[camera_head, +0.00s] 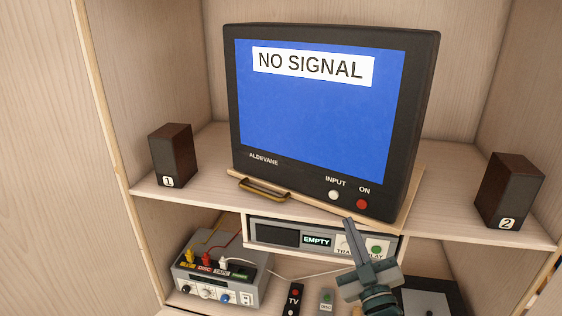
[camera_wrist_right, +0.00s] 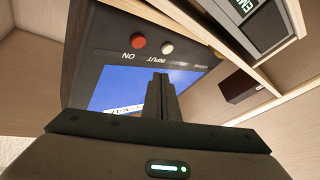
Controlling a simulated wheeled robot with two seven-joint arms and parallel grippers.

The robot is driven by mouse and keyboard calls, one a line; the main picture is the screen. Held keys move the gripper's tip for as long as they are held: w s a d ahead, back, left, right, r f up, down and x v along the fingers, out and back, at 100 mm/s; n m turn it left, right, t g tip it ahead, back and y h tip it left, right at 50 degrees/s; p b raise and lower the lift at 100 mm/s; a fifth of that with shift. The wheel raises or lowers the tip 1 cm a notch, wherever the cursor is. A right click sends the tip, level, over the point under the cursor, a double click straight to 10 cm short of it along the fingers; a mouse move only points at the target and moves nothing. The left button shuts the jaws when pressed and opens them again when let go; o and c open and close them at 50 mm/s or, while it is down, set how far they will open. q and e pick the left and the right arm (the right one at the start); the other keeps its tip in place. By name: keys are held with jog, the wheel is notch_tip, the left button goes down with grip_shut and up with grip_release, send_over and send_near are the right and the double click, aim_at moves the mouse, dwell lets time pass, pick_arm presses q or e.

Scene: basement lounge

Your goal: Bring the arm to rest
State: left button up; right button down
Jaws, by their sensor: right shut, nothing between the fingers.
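My right gripper (camera_head: 351,228) is shut and empty. In the head view it points up in front of the disc player (camera_head: 275,236) and the shelf edge, below the television (camera_head: 232,110). Its fingers hide part of the player's right side. In the right wrist view the shut fingertips (camera_wrist_right: 160,78) show in front of the television's blue screen (camera_wrist_right: 118,88), which appears upside down. The screen reads NO SIGNAL. The white INPUT button (camera_head: 333,195) and red ON button (camera_head: 362,204) are on the television's lower front, above the gripper. My left gripper is not in view.
Speaker 1 (camera_head: 172,156) stands left and speaker 2 (camera_head: 510,191) right on the shelf. A brass handle (camera_head: 264,190) sticks out below the television. A grey box with coloured plugs (camera_head: 215,276) and remotes marked TV (camera_head: 294,299) and DISC (camera_head: 326,301) are below.

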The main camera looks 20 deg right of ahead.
notch_tip(320, 180, down, 39)
jog(key=a+g+y+b, duration=0.2)
jog(key=a+g+b, duration=0.15)
jog(key=g, duration=0.35)
jog(key=s+a+f+g+b, duration=0.1)
jog(key=s+f+g+b, duration=0.3)
jog(key=f, duration=1.1)
jog(key=s+a+f+m+g+y+b, duration=0.1)
jog(key=s+a+f+g, duration=0.1)
jog(key=s+f, duration=0.95)
jog(key=s+a+f+g, duration=0.2)
jog(key=s+f, duration=0.8)
jog(key=f, duration=0.2)
jog(key=s+f+g, duration=0.1)
jog(key=s+f, duration=0.2)
jog(key=s, duration=0.5)
jog(key=s+f+g+b, duration=0.1)
jog(key=s+f, duration=0.3)
jog(key=s, duration=0.4)
jog(key=s+f+g+b, duration=0.1)
jog(key=s+f+g, duration=0.2)
jog(key=s, duration=0.5)
jog(key=shift+a+f, duration=0.15)
jog(key=shift+f, duration=0.1)
